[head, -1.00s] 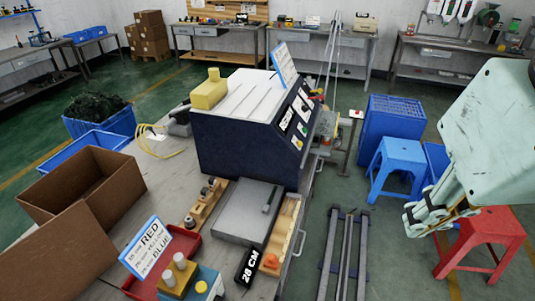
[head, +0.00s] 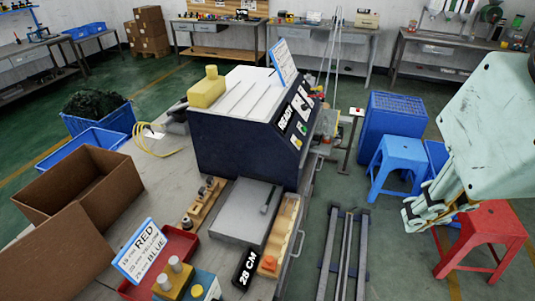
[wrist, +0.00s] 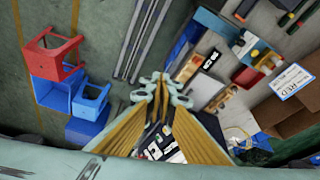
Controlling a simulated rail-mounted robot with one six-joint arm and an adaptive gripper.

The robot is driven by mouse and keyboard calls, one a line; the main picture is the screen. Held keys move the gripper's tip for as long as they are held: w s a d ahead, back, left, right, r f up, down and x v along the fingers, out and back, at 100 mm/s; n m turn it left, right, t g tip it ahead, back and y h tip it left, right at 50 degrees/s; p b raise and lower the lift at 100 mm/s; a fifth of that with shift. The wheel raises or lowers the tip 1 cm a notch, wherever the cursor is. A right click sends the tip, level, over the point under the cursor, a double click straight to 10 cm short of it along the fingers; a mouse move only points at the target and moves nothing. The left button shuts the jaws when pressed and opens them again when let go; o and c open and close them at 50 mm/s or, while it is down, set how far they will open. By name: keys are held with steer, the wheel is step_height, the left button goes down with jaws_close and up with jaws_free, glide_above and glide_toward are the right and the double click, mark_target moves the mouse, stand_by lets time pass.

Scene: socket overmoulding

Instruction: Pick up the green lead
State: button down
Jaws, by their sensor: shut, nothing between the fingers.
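I cannot single out a green lead in either view. A dark green tangled heap (head: 95,104) lies in a blue crate (head: 92,128) on the floor at the left of the head view, too coarse to tell what it is made of. My gripper (head: 412,213) hangs at the right of the head view, above the floor and left of the red stool. In the wrist view my gripper (wrist: 164,80) has its fingers together, with nothing between them. It is well apart from the bench and the crate.
The bench (head: 150,185) holds a dark blue machine (head: 235,148), a yellow cable (head: 150,142), a cardboard box (head: 110,185), a red tray (head: 178,247) and a black 28 CM tag (head: 245,270). Blue stools (head: 397,160) and a red stool (head: 490,235) stand right. Metal rails (head: 345,250) run along the floor.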

steer(key=c, duration=3.3)
jaws_free()
steer(key=shift+c, duration=0.2)
steer(key=o, duration=0.5)
steer(key=shift+c, duration=0.2)
steer(key=shift+w, duration=0.15)
